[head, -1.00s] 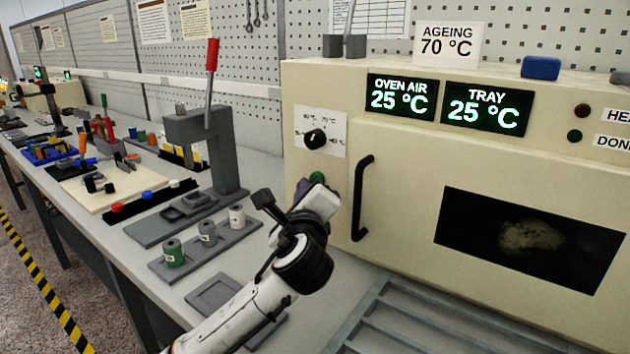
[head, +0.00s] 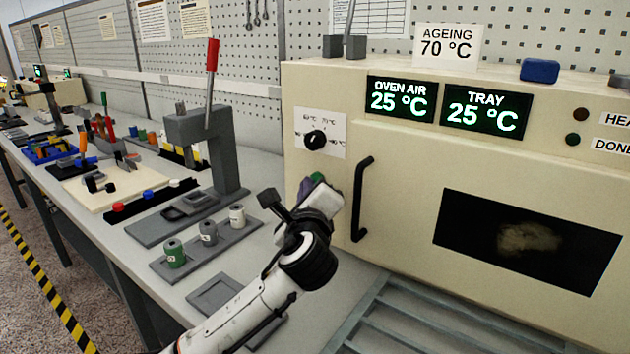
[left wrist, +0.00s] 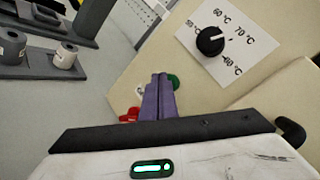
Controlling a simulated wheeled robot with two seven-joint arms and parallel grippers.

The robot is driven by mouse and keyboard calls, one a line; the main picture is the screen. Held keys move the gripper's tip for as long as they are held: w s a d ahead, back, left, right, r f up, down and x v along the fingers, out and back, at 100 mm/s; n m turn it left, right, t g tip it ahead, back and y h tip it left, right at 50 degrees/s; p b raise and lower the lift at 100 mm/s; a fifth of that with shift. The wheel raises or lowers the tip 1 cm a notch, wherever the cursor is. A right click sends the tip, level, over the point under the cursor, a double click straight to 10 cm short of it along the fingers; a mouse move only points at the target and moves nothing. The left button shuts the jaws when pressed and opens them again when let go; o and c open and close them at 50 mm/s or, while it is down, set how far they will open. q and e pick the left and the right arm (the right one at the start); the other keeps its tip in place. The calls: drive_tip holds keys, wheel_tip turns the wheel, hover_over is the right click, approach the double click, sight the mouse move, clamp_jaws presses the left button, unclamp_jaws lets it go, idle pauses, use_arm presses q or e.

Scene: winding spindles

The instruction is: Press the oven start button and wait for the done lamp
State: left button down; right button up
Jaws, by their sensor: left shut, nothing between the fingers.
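The cream oven (head: 400,160) stands at the right with its door shut. Its green start button (head: 317,178) is partly hidden behind my left gripper (head: 306,186). In the left wrist view the shut purple fingers (left wrist: 160,95) are empty and point at the oven face, overlapping the left side of the green button (left wrist: 173,81). I cannot tell whether they touch it. A red button (left wrist: 131,115) sits to their left. The done lamp (head: 573,140) is dark green and looks unlit. Oven air (head: 402,98) and tray (head: 486,108) displays both read 25 °C. My right gripper is not in view.
The temperature dial (head: 315,139) is above the button, and the black door handle (head: 361,198) is just right of my gripper. A grey holder with spools (head: 208,232) and a lever press (head: 205,130) stand to the left. A slatted rack (head: 440,335) lies in front.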

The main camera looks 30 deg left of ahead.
use_arm(q)
drive_tip(key=shift+w, duration=0.35)
idle(0.6)
drive_tip(key=shift+s+p, duration=0.75)
drive_tip(key=shift+s, duration=0.1)
drive_tip(key=s, duration=0.1)
drive_tip(key=s+p, duration=0.1)
drive_tip(key=s, duration=0.1)
drive_tip(key=s+p, duration=0.1)
drive_tip(key=s, duration=0.1)
drive_tip(key=shift+a, duration=0.25)
drive_tip(key=shift+f, duration=0.1)
idle(0.4)
